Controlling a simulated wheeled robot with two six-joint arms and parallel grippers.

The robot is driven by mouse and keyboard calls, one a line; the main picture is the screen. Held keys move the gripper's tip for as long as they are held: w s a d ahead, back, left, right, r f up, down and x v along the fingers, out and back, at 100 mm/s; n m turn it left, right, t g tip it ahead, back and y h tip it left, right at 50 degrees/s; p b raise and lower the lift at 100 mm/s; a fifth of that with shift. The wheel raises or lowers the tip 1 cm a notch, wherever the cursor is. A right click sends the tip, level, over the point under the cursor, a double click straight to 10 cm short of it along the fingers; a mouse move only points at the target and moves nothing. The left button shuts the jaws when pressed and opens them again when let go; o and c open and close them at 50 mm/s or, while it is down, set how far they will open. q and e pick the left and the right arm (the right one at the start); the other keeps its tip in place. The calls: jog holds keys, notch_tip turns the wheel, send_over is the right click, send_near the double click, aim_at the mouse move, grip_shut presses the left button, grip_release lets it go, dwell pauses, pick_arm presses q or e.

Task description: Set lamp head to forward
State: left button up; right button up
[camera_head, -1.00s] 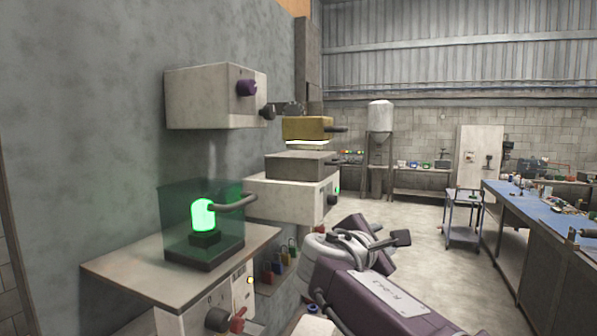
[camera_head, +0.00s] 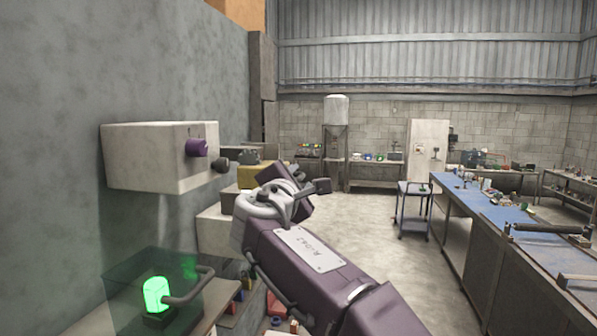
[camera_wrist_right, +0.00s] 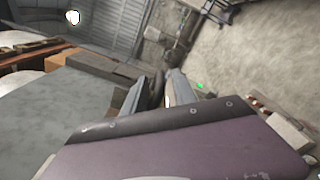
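No part is labelled as the lamp head. The likeliest is a yellow box (camera_head: 247,177) by the wall in the head view, largely hidden behind my right arm; its lit underside and dark handle are not visible now. My right gripper is in front of it and to the right; in the head view its fingers are hidden behind the purple arm and wrist. In the right wrist view the right gripper (camera_wrist_right: 157,90) has two grey fingers apart, with nothing clearly held. I cannot tell whether it touches anything. My left gripper is out of view.
A white box (camera_head: 150,160) with a purple knob (camera_head: 197,148) and a black knob (camera_head: 221,164) juts from the wall. Below is a glowing green lamp (camera_head: 156,294) in a clear case.

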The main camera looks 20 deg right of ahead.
jog(key=shift+d+r, duration=0.1)
jog(key=shift+d, duration=0.3)
jog(key=shift+w+a, duration=0.2)
jog(key=shift+w, duration=0.05)
grip_shut()
jog(key=shift+f, duration=0.2)
